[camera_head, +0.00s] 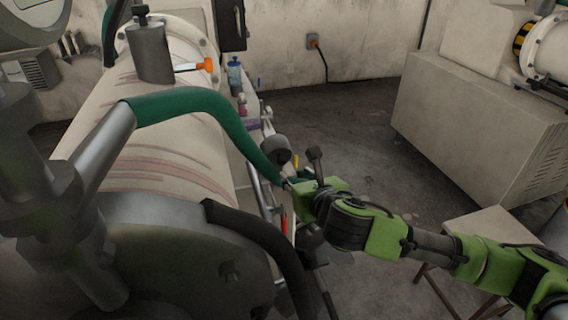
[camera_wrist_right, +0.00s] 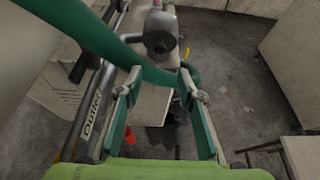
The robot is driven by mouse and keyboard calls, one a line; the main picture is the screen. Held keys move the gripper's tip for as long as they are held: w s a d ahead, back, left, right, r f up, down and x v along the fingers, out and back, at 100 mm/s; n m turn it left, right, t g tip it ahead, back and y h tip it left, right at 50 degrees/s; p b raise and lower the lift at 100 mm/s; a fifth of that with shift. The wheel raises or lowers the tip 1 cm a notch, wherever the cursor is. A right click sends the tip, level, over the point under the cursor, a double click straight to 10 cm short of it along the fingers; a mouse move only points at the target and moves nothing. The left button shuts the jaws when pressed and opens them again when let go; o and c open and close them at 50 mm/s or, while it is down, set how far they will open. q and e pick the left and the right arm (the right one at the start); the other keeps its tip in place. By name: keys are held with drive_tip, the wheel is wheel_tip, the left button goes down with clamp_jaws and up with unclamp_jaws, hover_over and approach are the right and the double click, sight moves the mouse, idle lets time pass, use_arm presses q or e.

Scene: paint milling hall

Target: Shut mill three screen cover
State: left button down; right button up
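A large cream horizontal mill drum (camera_head: 165,160) with reddish streaks fills the left of the head view. Its rounded grey end (camera_head: 185,245) is nearest me. I cannot tell which part is the screen cover or whether this is mill three. My right gripper (camera_head: 298,186) is beside the drum's right side, low near the pipework. In the right wrist view my right gripper (camera_wrist_right: 160,76) has its two fingers apart, with no object seen held between them. A green hose (camera_wrist_right: 150,72) passes beyond the fingertips. My left gripper is not in view.
The green hose (camera_head: 205,105) arches over the drum. A pipe marked "Outlet" (camera_wrist_right: 92,112) runs left of the fingers. A narrow ledge with small bottles (camera_head: 235,72) lies along the drum. A stool (camera_head: 487,228) stands at right. A cream cabinet (camera_head: 470,125) is behind; open floor lies between.

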sight(282, 162)
drive_tip(key=x, duration=1.2)
drive_tip(key=shift+w+a+f, duration=0.1)
drive_tip(key=shift+w, duration=0.2)
drive_tip(key=shift+c, duration=0.4)
clamp_jaws()
